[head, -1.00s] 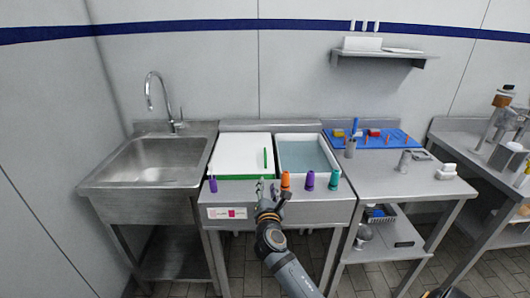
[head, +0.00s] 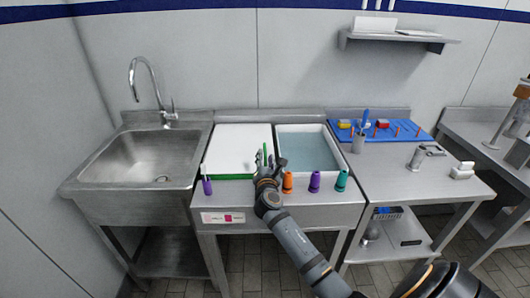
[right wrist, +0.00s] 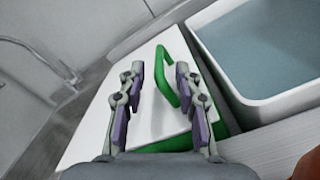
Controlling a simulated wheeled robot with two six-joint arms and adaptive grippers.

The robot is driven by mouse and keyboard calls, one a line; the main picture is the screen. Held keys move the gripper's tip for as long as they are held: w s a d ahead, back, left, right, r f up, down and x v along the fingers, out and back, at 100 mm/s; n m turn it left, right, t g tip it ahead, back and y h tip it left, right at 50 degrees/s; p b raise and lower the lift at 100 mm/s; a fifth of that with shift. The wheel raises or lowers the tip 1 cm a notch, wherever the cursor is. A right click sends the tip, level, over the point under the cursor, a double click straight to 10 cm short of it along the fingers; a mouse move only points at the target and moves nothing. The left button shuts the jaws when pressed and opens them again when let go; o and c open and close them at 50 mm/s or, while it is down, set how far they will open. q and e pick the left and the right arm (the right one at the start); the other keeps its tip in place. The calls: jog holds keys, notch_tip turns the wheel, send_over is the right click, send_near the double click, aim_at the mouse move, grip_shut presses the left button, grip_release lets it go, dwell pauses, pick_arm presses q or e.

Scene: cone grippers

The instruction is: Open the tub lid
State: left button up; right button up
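The white tub lid (head: 236,141) with a green front edge lies flat over the left tub in the counter. Its green bar handle (right wrist: 168,78) stands near the lid's right side and shows partly behind my gripper in the head view (head: 265,147). My right gripper (head: 264,160) is over the lid's front right part. In the right wrist view the gripper (right wrist: 160,72) is open, with the handle visible between its fingers, nearer the right one. I see no clear grip on it, and I cannot tell how far below the fingertips it is. My left gripper is out of view.
An open tub of water (head: 307,149) sits right of the lid. Purple (head: 207,186), orange (head: 288,183), violet (head: 314,182) and teal (head: 341,180) cones stand along the front edge. A sink (head: 145,160) is at left. A blue board (head: 400,132) lies at right.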

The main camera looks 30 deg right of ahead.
aim_at(265, 150)
jog(key=x, duration=0.3)
jog(key=shift+w+d+r, duration=0.1)
jog(key=shift+w, duration=0.15)
jog(key=shift+w+d, duration=0.1)
jog(key=shift+w, duration=0.1)
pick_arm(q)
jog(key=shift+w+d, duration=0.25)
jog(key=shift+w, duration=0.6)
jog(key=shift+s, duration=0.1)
pick_arm(e)
jog(key=shift+c, duration=0.3)
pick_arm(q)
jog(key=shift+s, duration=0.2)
pick_arm(e)
grip_shut()
